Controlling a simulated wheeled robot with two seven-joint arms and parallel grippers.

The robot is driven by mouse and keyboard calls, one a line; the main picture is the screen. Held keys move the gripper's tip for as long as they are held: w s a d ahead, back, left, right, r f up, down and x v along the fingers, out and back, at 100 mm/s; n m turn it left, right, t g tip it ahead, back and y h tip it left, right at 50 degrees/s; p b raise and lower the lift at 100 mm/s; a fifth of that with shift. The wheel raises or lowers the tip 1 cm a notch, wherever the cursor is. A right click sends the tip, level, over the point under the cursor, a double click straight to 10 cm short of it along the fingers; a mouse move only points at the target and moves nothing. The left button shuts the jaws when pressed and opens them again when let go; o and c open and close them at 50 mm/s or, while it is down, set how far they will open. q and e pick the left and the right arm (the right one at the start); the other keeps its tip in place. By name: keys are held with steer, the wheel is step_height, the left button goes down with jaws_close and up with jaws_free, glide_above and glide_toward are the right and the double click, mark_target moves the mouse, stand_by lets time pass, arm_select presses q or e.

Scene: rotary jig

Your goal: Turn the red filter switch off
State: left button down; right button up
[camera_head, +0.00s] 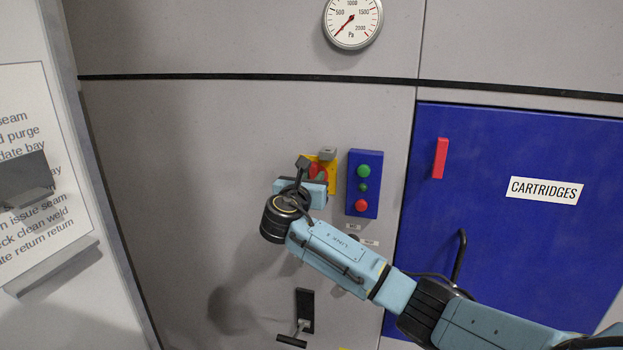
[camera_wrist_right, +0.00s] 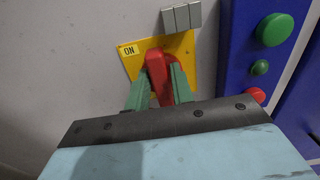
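The red filter switch (camera_wrist_right: 160,66) is a red handle on a yellow plate (camera_wrist_right: 184,52), with an ON label (camera_wrist_right: 129,50) at the plate's upper left. In the right wrist view the handle stands roughly upright. My right gripper (camera_wrist_right: 163,82) has one green finger on each side of the handle, both seeming to touch it. In the head view my right gripper (camera_head: 306,175) is in front of the yellow plate (camera_head: 327,160) and hides much of it; part of the red switch (camera_head: 318,171) shows. My left gripper is not in view.
A grey block (camera_wrist_right: 181,17) sits at the plate's top edge. A blue button box (camera_head: 364,184) with green and red buttons is close on the right. Beyond it is the blue CARTRIDGES door (camera_head: 520,250). A black lever (camera_head: 304,312) is below, and a gauge (camera_head: 352,22) above.

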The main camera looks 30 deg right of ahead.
jaws_close()
steer(key=shift+m, duration=0.4)
steer(key=m+b, duration=0.2)
steer(key=m, duration=0.3)
steer(key=f+m+b, duration=0.1)
steer(key=m+b, duration=0.1)
steer(key=m, duration=0.4)
steer(key=s+m+b, duration=0.1)
steer(key=m+b, duration=0.1)
steer(key=m, duration=0.3)
steer(key=shift+d+f+m+b, duration=0.25)
steer(key=shift+d+m+b, duration=0.1)
steer(key=shift+d+m, duration=0.05)
steer(key=shift+m, duration=0.3)
steer(key=shift+o, duration=2.2)
jaws_free()
steer(key=shift+r, duration=0.1)
